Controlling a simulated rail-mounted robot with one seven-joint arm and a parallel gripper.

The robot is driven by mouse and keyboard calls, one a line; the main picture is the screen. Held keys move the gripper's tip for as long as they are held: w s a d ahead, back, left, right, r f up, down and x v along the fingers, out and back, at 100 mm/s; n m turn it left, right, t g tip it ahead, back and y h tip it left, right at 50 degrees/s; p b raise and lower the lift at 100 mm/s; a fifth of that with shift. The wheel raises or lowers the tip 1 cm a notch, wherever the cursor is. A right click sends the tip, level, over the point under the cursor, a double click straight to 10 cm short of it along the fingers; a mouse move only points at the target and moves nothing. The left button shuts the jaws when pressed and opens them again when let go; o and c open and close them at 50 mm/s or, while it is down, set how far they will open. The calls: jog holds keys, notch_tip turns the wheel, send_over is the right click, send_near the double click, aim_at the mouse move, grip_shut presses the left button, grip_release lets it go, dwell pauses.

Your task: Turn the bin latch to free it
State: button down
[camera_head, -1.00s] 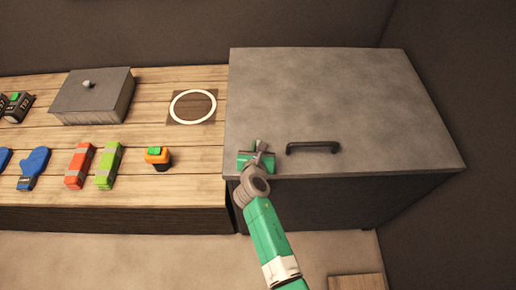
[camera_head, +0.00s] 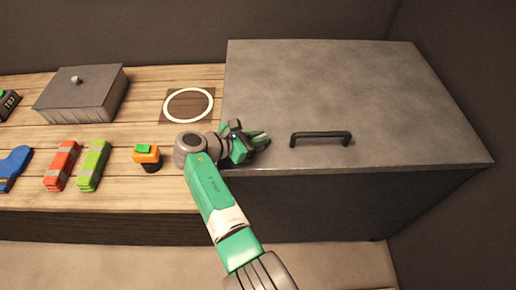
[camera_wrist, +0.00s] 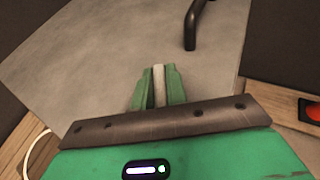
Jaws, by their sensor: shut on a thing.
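The bin is a large grey box with a flat lid (camera_head: 330,90) and a black bar handle (camera_head: 320,135) near the lid's front edge. My gripper (camera_head: 260,140) is at the lid's front left, left of the handle, reaching in from the left. In the wrist view my green fingers (camera_wrist: 158,90) are shut on a narrow pale piece, which looks like the latch (camera_wrist: 159,84). In the head view the latch is mostly hidden by my gripper, so its angle is hard to tell. The handle also shows at the top of the wrist view (camera_wrist: 191,28).
Left of the bin is a plank bench (camera_head: 120,180). It bears an orange and green tool (camera_head: 146,154), a lime bundle (camera_head: 92,165), a red bundle (camera_head: 61,166), a blue glove (camera_head: 13,167), a lidded grey box (camera_head: 80,95) and a white ring (camera_head: 188,105). Most of the bin lid is clear.

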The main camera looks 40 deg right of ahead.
aim_at(259, 148)
jog(key=shift+f+m+g+y+b, duration=0.25)
jog(key=shift+m+g+b, duration=0.4)
jog(key=shift+b, duration=1.2)
jog(key=shift+f+m+g+y+b, duration=0.25)
jog(key=shift+m+g+b, duration=0.4)
jog(key=shift+b, duration=1.2)
jog(key=shift+r+m+g+y+b, duration=0.35)
jog(key=shift+g+b, duration=0.15)
jog(key=shift+b, duration=0.75)
jog(key=c, duration=1.4)
grip_release()
jog(key=r+p, duration=0.5)
jog(key=shift+s+a+p, duration=0.1)
jog(key=shift+s+p, duration=0.1)
jog(key=shift+p, duration=0.15)
jog(key=shift+s+a+p, duration=0.2)
jog(key=shift+s+p, duration=0.1)
jog(key=shift+p, duration=0.8)
jog(key=s+a+p, duration=0.7)
jog(key=s+p, duration=0.3)
jog(key=s, duration=0.2)
jog(key=shift+s+a, duration=0.35)
jog(key=shift+a, duration=0.05)
